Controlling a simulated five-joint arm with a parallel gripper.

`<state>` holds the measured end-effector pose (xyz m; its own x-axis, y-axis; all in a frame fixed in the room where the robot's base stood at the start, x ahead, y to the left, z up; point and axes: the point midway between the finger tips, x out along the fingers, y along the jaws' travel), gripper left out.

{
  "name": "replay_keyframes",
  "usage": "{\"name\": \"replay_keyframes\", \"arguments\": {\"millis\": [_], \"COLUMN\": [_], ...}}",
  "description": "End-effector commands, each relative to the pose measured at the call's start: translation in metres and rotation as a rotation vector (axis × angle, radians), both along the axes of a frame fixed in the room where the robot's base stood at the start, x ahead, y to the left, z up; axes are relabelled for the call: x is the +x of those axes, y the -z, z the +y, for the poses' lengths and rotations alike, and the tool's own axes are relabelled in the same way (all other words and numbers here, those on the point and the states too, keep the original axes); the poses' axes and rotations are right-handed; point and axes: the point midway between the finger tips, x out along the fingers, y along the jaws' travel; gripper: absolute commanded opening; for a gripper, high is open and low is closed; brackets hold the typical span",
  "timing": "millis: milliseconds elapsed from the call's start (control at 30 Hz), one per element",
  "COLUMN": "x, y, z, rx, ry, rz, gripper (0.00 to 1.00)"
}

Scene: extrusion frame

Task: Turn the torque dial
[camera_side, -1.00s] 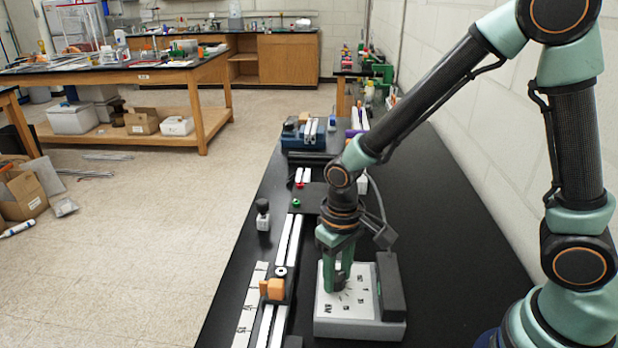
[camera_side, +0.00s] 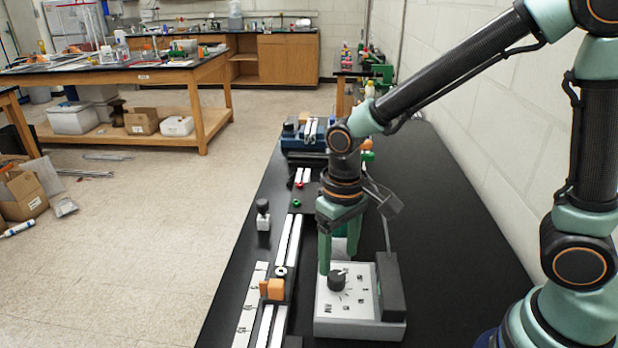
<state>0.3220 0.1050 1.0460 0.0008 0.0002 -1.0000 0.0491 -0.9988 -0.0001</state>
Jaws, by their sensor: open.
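The torque dial (camera_side: 337,280) is a dark round knob on the sloped top of a light grey control box (camera_side: 345,325). Printed marks surround the knob. My gripper (camera_side: 338,264) has green fingers pointing down, set apart, behind and above the knob. It is open and holds nothing that I can see. The left finger's tip is near the knob's upper left; I cannot tell if it touches. The other finger stands behind the box's far edge, its tip partly hidden.
A black block (camera_side: 391,287) stands along the box's right side. Left of the box runs a white rail with an orange block (camera_side: 273,289). A small dark-topped knob piece (camera_side: 263,214) stands farther left. The black bench (camera_side: 450,230) is clear on the right.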

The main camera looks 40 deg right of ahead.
Motion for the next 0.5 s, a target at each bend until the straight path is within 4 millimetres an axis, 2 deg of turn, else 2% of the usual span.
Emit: {"name": "replay_keyframes", "arguments": {"millis": [33,200,333,500], "x": [0.002,0.001,0.001,0.0], "y": [-0.013,-0.044,-0.059,-0.067], "z": [0.0,0.0,0.0,0.0], "rx": [0.002,0.001,0.001,0.0], "ry": [0.0,0.0,0.0,0.0], "rz": [-0.007,-0.005,-0.003,-0.001], "gripper": [0.71,0.71,0.71,0.71]}}
